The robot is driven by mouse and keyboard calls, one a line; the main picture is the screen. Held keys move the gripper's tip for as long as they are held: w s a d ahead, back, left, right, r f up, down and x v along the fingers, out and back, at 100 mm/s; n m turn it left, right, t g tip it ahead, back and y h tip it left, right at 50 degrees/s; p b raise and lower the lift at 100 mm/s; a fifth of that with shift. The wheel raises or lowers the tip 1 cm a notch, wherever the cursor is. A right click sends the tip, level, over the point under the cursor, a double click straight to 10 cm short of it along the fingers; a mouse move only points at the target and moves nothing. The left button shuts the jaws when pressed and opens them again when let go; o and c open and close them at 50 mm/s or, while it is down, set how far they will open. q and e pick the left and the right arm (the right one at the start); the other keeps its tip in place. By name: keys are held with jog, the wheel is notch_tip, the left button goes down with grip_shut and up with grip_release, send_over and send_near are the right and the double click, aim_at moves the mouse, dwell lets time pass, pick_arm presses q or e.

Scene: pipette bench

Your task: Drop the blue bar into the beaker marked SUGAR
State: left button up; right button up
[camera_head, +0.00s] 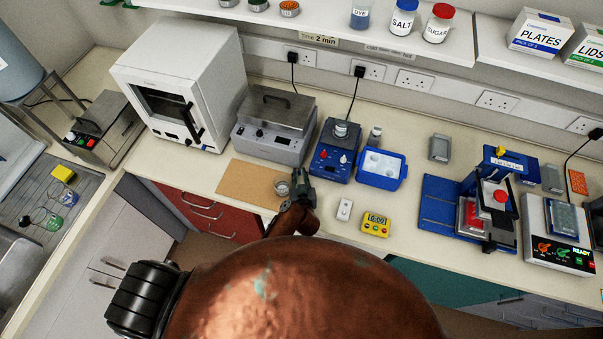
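I cannot make out a blue bar. I see no beaker whose SUGAR mark I can read; a red-lidded jar labelled SUGAR (438,24) stands on the shelf at the top. A small clear glass vessel (282,187) stands on the brown board (245,185), with no readable mark. My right gripper is not in view.
Behind the gripper stand a grey lidded bath (274,127), a blue stirrer-like device (334,153) and a blue tub (382,169). Small beakers (53,222) stand by the sink at left.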

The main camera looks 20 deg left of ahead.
pick_arm(q)
jog(key=shift+c, duration=0.4)
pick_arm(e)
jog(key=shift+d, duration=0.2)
pick_arm(q)
grip_shut()
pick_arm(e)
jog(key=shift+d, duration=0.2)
pick_arm(q)
jog(key=shift+r, duration=0.1)
notch_tip(320, 180, up, 18)
jog(key=p, duration=0.1)
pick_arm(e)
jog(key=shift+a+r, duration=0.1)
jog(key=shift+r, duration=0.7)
